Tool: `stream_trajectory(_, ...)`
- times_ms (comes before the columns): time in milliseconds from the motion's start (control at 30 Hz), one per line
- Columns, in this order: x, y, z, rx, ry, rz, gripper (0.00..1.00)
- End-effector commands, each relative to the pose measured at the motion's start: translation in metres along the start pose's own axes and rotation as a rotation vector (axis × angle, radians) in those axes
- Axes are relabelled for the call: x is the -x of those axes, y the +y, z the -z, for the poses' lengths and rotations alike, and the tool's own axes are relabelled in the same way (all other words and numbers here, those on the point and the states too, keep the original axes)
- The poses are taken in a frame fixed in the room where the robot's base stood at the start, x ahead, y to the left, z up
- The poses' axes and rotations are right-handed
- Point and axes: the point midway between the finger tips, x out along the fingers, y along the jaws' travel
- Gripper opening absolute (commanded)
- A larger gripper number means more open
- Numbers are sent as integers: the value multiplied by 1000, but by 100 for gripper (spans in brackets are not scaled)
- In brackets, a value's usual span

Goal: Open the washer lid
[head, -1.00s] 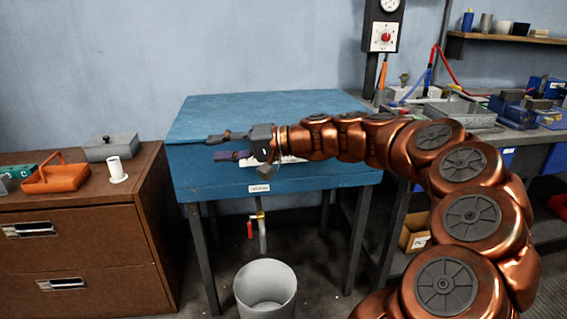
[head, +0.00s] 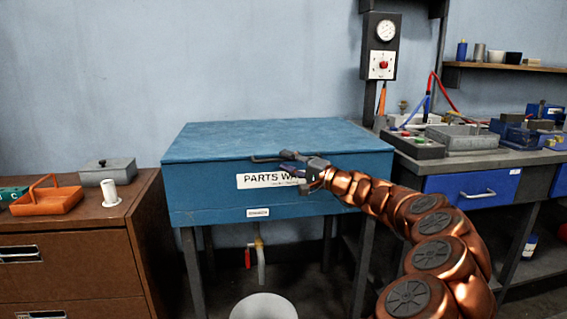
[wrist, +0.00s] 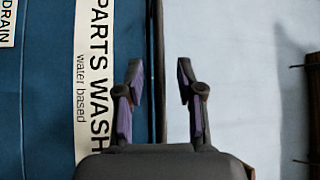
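The blue parts washer (head: 215,203) stands at the middle of the head view. Its flat lid (head: 255,138) is down on the body. A dark bar handle (head: 262,159) runs along the lid's front edge. My gripper (head: 288,164) is in front of the washer at lid-edge height, by the right end of the handle, partly covering the white label. In the wrist view, the two fingers of my gripper (wrist: 160,75) are spread with a dark bar-like edge (wrist: 158,30) showing between them. Whether they touch it I cannot tell.
A brown drawer cabinet (head: 80,235) with an orange tray (head: 47,200) and a grey box (head: 107,171) stands left. A workbench (head: 520,163) with tools stands right. A bucket (head: 263,306) is on the floor below the washer. The wall (head: 240,60) behind is bare.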

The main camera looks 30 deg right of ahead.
Motion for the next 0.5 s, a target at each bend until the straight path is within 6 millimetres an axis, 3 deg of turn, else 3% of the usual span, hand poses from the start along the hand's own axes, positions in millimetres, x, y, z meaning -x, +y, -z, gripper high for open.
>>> stream_trajectory(200,-16,1,0,-1,-1,-1,37)
stream_trajectory(500,-18,1,-1,-2,-1,0,36)
